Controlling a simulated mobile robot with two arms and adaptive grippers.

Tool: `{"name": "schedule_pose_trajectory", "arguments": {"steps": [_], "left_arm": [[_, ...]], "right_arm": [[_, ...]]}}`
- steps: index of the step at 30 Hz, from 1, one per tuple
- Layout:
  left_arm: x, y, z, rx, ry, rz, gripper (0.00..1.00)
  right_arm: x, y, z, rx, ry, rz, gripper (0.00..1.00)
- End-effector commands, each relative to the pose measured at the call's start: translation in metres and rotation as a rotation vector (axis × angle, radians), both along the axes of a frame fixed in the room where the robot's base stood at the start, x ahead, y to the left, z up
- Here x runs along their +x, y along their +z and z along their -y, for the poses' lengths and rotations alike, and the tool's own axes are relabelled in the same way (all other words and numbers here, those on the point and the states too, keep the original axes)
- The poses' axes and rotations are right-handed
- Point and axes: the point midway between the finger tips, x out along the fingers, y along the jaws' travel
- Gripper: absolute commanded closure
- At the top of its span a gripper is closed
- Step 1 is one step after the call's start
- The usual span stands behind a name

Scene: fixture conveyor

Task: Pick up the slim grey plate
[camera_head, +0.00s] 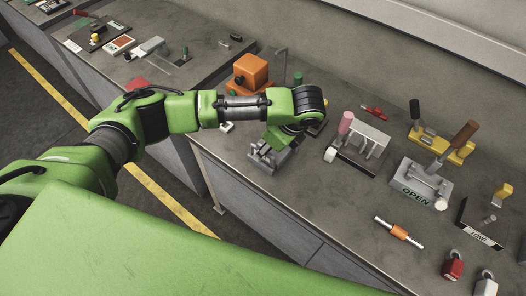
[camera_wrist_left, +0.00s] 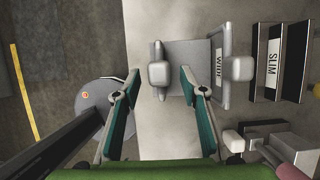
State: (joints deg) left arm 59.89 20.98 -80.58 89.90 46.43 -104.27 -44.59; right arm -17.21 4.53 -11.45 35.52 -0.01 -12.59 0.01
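In the left wrist view, a dark stand with a white SLIM label (camera_wrist_left: 274,62) is at the upper right. I cannot clearly make out a separate slim grey plate there. A grey fixture with a WIDE label (camera_wrist_left: 220,60) and pale knobs is straight ahead of my left gripper (camera_wrist_left: 159,74). The gripper's teal-padded fingers are spread, with nothing held between them. The SLIM stand is to the right of both fingers. In the head view my left wrist is above a grey fixture (camera_head: 266,158) near the bench's front edge, partly hiding it. My right gripper is out of view.
An orange block (camera_head: 250,70) stands behind my left wrist. To its right are a pink-handled clamp (camera_head: 345,124), a red tool (camera_head: 374,112), the OPEN fixture (camera_head: 418,188), an orange-banded rod (camera_head: 399,232) and padlocks (camera_head: 453,266). Bare bench lies in front of the clamp.

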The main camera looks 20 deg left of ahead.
Motion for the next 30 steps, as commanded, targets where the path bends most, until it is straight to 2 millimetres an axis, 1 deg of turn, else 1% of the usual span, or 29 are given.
{"name": "schedule_pose_trajectory", "arguments": {"steps": [1,2,4,7,10,15,17,18,19,20,30], "left_arm": [[0.0,-0.004,-0.004,0.003,0.003,-0.005,0.61],[0.001,-0.008,-0.006,0.004,0.003,-0.004,0.61],[0.003,-0.019,-0.009,0.002,0.002,-0.003,0.61],[0.004,-0.029,-0.013,0.002,0.001,-0.001,0.61],[0.005,-0.033,-0.014,0.001,0.0,-0.001,0.61],[0.005,-0.033,-0.013,0.0,0.0,0.0,0.61],[0.005,-0.033,-0.013,0.0,0.0,0.0,0.77],[0.005,-0.033,-0.013,0.0,0.0,0.0,0.87],[0.005,-0.033,-0.013,0.0,0.0,0.0,0.95],[0.005,-0.033,-0.013,0.0,0.0,0.0,1.0],[0.005,-0.032,-0.013,0.0,0.0,0.001,1.0]], "right_arm": [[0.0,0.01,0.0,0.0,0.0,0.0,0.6],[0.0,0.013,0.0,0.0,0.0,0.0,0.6],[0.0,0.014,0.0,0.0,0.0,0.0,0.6],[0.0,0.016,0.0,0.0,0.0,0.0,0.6],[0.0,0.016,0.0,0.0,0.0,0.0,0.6],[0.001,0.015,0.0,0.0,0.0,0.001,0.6],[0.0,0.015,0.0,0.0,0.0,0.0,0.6],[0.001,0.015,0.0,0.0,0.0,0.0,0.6],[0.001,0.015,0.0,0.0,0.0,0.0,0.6],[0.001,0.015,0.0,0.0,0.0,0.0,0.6],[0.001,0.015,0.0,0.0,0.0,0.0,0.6]]}}
